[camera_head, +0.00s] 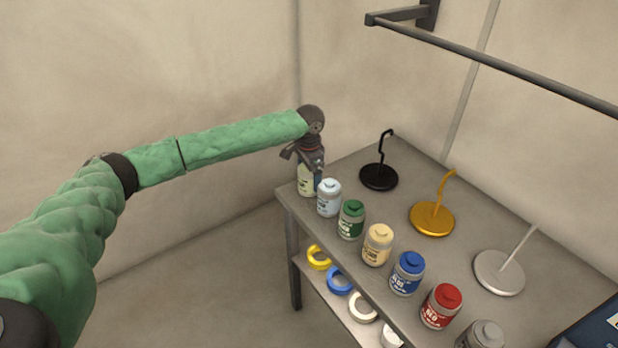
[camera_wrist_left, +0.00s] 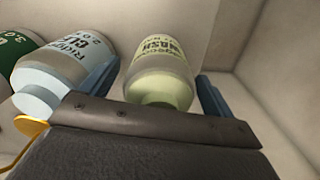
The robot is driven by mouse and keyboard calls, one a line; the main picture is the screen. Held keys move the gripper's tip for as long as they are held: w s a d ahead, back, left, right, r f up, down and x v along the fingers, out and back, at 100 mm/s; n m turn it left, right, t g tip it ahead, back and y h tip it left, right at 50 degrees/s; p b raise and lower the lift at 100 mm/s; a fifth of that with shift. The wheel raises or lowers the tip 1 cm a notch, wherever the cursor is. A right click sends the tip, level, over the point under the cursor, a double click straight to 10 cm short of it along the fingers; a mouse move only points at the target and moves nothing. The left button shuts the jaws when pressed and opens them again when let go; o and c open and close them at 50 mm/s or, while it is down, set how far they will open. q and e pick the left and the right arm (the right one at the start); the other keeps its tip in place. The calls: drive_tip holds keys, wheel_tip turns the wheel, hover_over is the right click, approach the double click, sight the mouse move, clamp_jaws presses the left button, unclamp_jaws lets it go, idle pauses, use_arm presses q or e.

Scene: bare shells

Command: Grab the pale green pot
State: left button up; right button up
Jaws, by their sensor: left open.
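The pale green pot (camera_head: 306,183) stands at the far left corner of the table, at the end of a row of pots. My left gripper (camera_head: 309,172) is at this pot, coming in from above and partly covering it in the head view. In the left wrist view the pale green pot (camera_wrist_left: 160,75) sits between the two blue fingers of the open left gripper (camera_wrist_left: 160,90). I cannot tell whether either finger touches it. My right gripper is not in view.
A light blue pot (camera_head: 329,198) stands close beside the pale green one, near one finger. Green, cream, blue, red and grey pots continue the row. Black (camera_head: 379,178), gold (camera_head: 432,219) and silver stands are behind. Tape rings lie on the lower shelf. A rail (camera_head: 490,65) runs above.

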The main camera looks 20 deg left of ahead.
use_arm(q)
drive_tip(key=c, duration=1.3)
drive_tip(key=shift+r, duration=0.15)
